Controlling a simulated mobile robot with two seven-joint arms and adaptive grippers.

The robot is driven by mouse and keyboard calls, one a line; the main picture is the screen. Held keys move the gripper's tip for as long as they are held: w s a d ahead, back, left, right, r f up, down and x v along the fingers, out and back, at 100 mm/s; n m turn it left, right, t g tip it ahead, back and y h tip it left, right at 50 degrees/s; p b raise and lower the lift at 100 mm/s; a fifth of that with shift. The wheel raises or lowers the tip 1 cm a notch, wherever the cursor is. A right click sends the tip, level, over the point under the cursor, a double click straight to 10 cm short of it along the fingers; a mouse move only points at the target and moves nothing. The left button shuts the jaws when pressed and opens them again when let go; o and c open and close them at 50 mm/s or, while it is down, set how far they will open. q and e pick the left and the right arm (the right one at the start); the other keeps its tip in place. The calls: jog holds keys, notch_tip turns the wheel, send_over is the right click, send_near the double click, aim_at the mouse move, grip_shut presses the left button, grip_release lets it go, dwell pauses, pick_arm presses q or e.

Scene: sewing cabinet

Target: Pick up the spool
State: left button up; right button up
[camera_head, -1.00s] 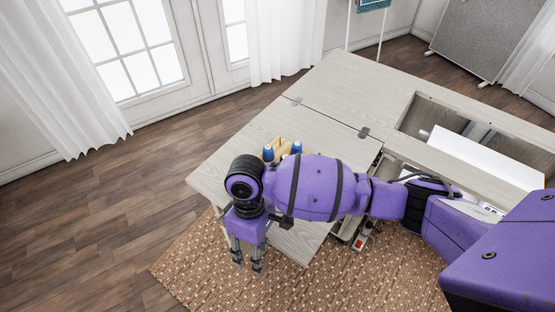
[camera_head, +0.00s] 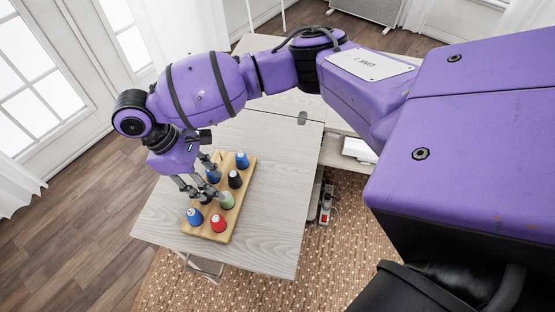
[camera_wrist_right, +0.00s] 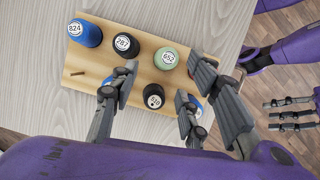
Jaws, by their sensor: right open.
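Several thread spools stand on a wooden board (camera_head: 246,190). In the head view a blue spool (camera_head: 242,160), a black one (camera_head: 234,180), a green one (camera_head: 226,201) and a red one (camera_head: 218,223) form one column. A blue spool (camera_head: 194,217) is in the other column. My right gripper (camera_head: 207,192) is over that column, open. In the right wrist view its fingers (camera_wrist_right: 158,78) are spread around a black spool (camera_wrist_right: 153,98), with another blue spool (camera_wrist_right: 195,106) behind the right fingers. Part of the board is hidden by the fingers. Part of my left gripper (camera_wrist_right: 290,114) shows at the right edge.
An empty peg (camera_wrist_right: 92,73) is on the board in the right wrist view. The board lies on a pale wood cabinet top (camera_head: 270,215). Clear tabletop lies right of the board.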

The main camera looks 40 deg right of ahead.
aim_at(229, 202)
jog(key=x, duration=0.7)
jog(key=shift+s+a+r, duration=0.1)
jog(key=shift+s+a, duration=0.05)
jog(key=shift+s, duration=0.15)
jog(key=shift+c, duration=0.5)
